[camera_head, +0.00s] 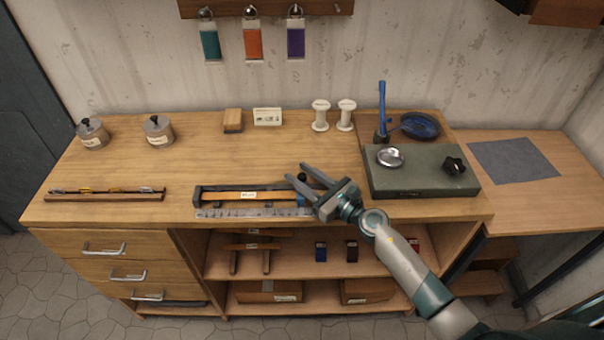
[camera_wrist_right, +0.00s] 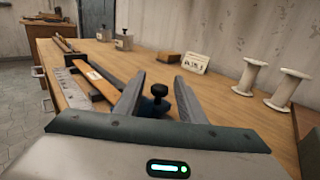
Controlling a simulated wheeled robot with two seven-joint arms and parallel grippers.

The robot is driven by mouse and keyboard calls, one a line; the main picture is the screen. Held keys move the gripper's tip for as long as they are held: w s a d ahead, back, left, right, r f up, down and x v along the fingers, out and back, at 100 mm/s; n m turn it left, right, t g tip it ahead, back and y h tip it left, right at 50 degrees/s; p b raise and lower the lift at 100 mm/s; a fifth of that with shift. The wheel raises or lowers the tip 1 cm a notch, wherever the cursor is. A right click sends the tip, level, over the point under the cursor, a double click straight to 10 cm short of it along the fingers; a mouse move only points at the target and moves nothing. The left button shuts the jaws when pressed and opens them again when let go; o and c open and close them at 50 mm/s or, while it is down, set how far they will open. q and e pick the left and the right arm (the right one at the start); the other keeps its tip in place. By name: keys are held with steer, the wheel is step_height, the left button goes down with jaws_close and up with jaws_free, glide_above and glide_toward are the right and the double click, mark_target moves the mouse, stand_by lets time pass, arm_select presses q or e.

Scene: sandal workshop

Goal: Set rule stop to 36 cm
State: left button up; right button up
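The rule (camera_head: 255,213) is a pale metal scale along the front edge of the workbench, in front of a dark rail with a wooden strip (camera_head: 246,196). It also shows in the wrist view (camera_wrist_right: 72,90). The stop is a blue block (camera_head: 303,200) near the rail's right end, with a black knob on top (camera_wrist_right: 158,91). My right gripper (camera_head: 296,174) is open, with one finger on each side of the knob. In the wrist view a gap shows between knob and fingers. The scale's numbers are too small to read. My left gripper is not in view.
A grey-green slab (camera_head: 420,178) with a metal dish (camera_head: 390,157) stands right of the gripper. Two white spools (camera_head: 321,116), a small card (camera_head: 267,116) and a wooden block (camera_head: 233,121) stand behind. A narrow rack (camera_head: 105,196) lies left. The bench middle is clear.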

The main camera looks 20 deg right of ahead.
jaws_close()
steer(key=shift+s+d+f+b, duration=0.1)
steer(key=shift+s+d+b, duration=0.2)
steer(key=shift+d, duration=0.35)
steer(key=shift+s+d+f+b, duration=0.1)
steer(key=shift+d+b, duration=0.25)
steer(key=shift+d, duration=0.3)
steer(key=shift+s+d+r, duration=0.1)
steer(key=shift+d+r, duration=0.05)
steer(key=shift+d, duration=0.25)
jaws_free()
